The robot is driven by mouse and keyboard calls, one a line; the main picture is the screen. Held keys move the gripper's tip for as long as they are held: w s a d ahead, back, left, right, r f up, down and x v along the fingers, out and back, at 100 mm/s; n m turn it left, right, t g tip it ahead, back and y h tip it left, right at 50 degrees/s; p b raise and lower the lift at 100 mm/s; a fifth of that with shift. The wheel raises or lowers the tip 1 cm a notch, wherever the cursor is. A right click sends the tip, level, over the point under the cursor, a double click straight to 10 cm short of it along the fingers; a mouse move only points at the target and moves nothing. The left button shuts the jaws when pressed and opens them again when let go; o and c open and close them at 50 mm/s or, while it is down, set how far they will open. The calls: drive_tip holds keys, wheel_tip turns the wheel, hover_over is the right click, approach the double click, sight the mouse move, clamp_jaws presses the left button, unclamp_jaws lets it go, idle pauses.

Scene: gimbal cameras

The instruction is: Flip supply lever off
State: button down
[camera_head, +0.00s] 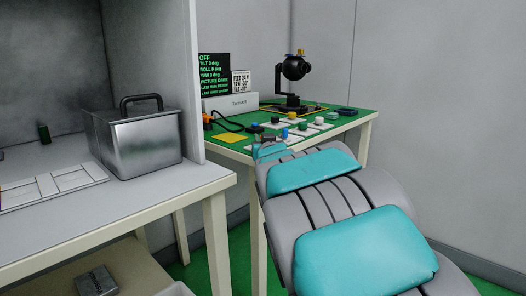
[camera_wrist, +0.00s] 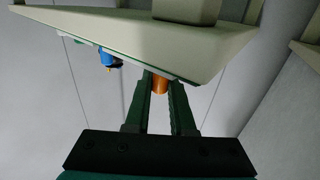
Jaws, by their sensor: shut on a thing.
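My gripper (camera_wrist: 160,82) is shut on an orange-brown cylindrical piece (camera_wrist: 161,87) in the wrist view, with one dark green finger on each side of it. This piece sits by the edge of the work table (camera_wrist: 150,35); whether it is the supply lever I cannot tell. In the head view my grey and teal arm reaches to the near edge of the green-topped table (camera_head: 349,122). The gripper and the held piece are not clearly visible there. No label for the supply lever can be read, and its position cannot be made out.
A black gimbal camera (camera_head: 294,68) stands on the green table behind several coloured knobs. A black screen (camera_head: 214,74) with green text reads "OFF" at the top. An orange part (camera_head: 208,121) with a black cable lies at the left. A metal box (camera_head: 138,138) stands on the nearer bench.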

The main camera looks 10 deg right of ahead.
drive_tip(key=shift+a+f+m+h+b, duration=0.15)
drive_tip(key=shift+m+h+b, duration=0.25)
drive_tip(key=shift+h+b, duration=0.3)
drive_tip(key=c, duration=0.8)
unclamp_jaws()
drive_tip(key=shift+s, duration=0.1)
drive_tip(key=shift+o, duration=0.2)
drive_tip(key=shift+s+a+r, duration=0.15)
drive_tip(key=shift+s+r, duration=0.1)
drive_tip(key=shift+s, duration=0.3)
drive_tip(key=s, duration=0.6)
drive_tip(key=shift+s+a, duration=0.3)
drive_tip(key=shift+a, duration=0.05)
drive_tip(key=shift+f, duration=0.1)
